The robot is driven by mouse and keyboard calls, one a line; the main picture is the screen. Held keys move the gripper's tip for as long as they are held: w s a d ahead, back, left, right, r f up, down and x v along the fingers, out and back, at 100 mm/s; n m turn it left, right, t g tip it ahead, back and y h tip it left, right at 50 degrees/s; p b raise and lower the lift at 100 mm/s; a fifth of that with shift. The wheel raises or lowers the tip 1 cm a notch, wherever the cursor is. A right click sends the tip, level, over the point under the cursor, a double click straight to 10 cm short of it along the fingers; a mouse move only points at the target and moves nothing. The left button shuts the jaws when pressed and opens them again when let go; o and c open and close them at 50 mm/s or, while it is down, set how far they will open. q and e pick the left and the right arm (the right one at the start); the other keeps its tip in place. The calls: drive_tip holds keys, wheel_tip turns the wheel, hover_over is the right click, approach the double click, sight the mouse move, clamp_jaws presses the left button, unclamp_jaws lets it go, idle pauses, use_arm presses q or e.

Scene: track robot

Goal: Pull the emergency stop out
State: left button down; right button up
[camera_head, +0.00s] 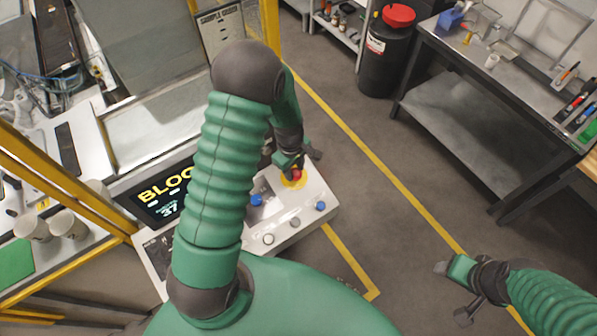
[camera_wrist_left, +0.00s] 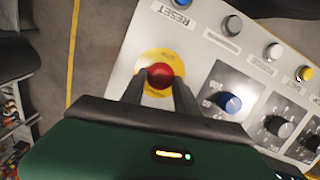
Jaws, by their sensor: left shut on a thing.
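The emergency stop is a red button (camera_head: 297,174) on a round yellow plate, on the sloping white control panel (camera_head: 318,190). In the left wrist view the red button (camera_wrist_left: 160,76) sits between the two dark fingers of my left gripper (camera_wrist_left: 160,92). My left gripper (camera_head: 297,163) is shut on the button, and the fingers partly cover the yellow plate (camera_wrist_left: 147,58). My right gripper (camera_head: 455,292) is over the floor at the lower right, away from the panel. Its fingers look spread apart, with nothing between them.
The panel also carries a blue RESET button (camera_wrist_left: 183,4), a blue knob (camera_wrist_left: 230,102) and several other knobs. A screen (camera_head: 165,190) reading "BLOC" is left of my arm. A workbench (camera_head: 470,100) and a black bin (camera_head: 388,55) stand at the right. Floor between is clear.

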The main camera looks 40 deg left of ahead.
use_arm(q)
drive_tip(key=shift+s+d+r, duration=0.3)
drive_tip(key=shift+r, duration=0.15)
drive_tip(key=shift+f, duration=0.15)
drive_tip(key=c, duration=1.3)
unclamp_jaws()
drive_tip(key=shift+c, duration=0.2)
drive_tip(key=o, duration=0.4)
drive_tip(key=shift+d+r, duration=0.2)
drive_tip(key=shift+d, duration=0.1)
drive_tip(key=shift+o, duration=0.2)
drive_tip(key=shift+d, duration=0.15)
drive_tip(key=shift+w+a+r, duration=0.1)
drive_tip(key=shift+a+r, duration=0.05)
drive_tip(key=shift+a, duration=0.05)
wheel_tip(320, 180, up, 5)
drive_tip(key=shift+a+r+b, duration=0.1)
drive_tip(key=shift+a+b, duration=0.05)
drive_tip(key=shift+b, duration=0.55)
wheel_tip(320, 180, up, 12)
drive_tip(key=s+b, duration=0.1)
drive_tip(key=shift+s+d+f+b, duration=0.15)
drive_tip(key=shift+d+f+b, duration=0.05)
drive_tip(key=shift+d+b, duration=0.1)
drive_tip(key=shift+d, duration=0.1)
